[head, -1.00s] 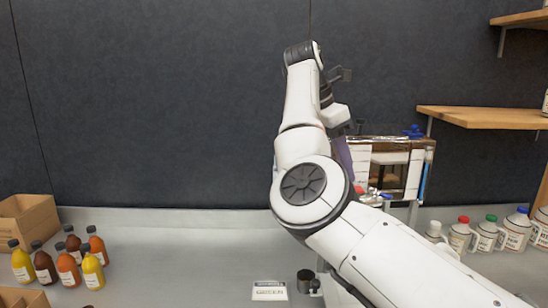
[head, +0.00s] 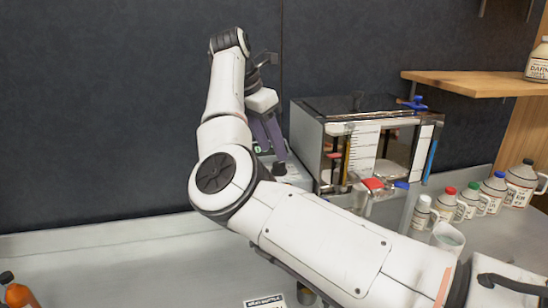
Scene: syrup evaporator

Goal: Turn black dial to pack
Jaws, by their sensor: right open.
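My right arm reaches across the middle, and its right gripper (head: 271,145) points down with purple-grey fingers. It is open, over a small light-grey panel (head: 296,178) at the left side of the syrup evaporator (head: 309,143). The evaporator is a metal and glass box with a scale on its front. The black dial cannot be made out clearly; the gripper and arm cover much of the panel. I cannot tell whether the fingers touch anything there. My left gripper is not in view.
Red and blue valve handles (head: 372,184) stick out in front of the evaporator. Several capped jugs (head: 468,200) stand to its right, below a wooden shelf (head: 470,83). An orange bottle (head: 18,292) stands at the lower left. The counter (head: 110,255) on the left is clear.

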